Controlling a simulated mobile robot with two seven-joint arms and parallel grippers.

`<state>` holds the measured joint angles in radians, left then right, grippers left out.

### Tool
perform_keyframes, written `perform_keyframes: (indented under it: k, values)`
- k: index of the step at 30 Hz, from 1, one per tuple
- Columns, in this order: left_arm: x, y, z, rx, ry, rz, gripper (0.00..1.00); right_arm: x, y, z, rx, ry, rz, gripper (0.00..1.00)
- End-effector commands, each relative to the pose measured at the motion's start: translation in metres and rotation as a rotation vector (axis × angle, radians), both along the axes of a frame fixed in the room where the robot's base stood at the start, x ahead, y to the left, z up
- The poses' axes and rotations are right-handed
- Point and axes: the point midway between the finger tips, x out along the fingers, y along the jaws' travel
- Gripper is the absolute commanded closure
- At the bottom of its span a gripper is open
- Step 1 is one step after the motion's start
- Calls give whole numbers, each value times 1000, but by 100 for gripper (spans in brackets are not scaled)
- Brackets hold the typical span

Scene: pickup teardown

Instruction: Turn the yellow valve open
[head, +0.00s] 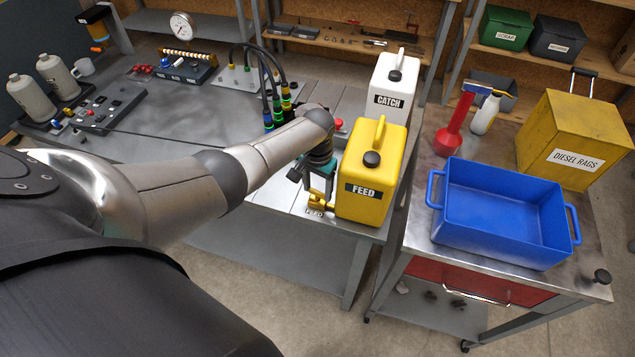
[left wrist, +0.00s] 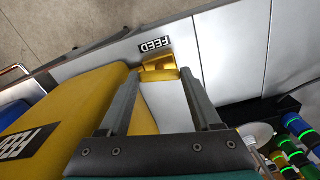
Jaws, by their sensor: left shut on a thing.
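The yellow valve (head: 326,207) sits low at the left side of the yellow FEED can (head: 366,172), by a small FEED label on the bench. It also shows in the left wrist view (left wrist: 158,66), between the fingertips. My left gripper (head: 318,200) reaches down beside the can. In the left wrist view its fingers (left wrist: 159,82) stand either side of the valve and are shut on it. The fingers hide part of the valve, and I cannot tell its exact angle. My right gripper is not in view.
A white CATCH can (head: 393,85) stands behind the FEED can. Cables with green-lit connectors (head: 277,107) rise close behind my left wrist. A blue bin (head: 504,208), red funnel (head: 455,128) and yellow DIESEL RAGS box (head: 570,140) are on the right cart. The bench's front edge is near.

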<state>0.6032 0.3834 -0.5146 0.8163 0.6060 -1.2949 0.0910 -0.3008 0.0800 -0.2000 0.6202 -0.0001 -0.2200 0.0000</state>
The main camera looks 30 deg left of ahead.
Motion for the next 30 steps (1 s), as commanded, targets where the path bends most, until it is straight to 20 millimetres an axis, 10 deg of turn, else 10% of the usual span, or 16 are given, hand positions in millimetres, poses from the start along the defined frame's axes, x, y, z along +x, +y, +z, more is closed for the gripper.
perform_keyframes:
  k: [30]
  values:
    - [2,0,1,-2,-5,243,91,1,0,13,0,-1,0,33]
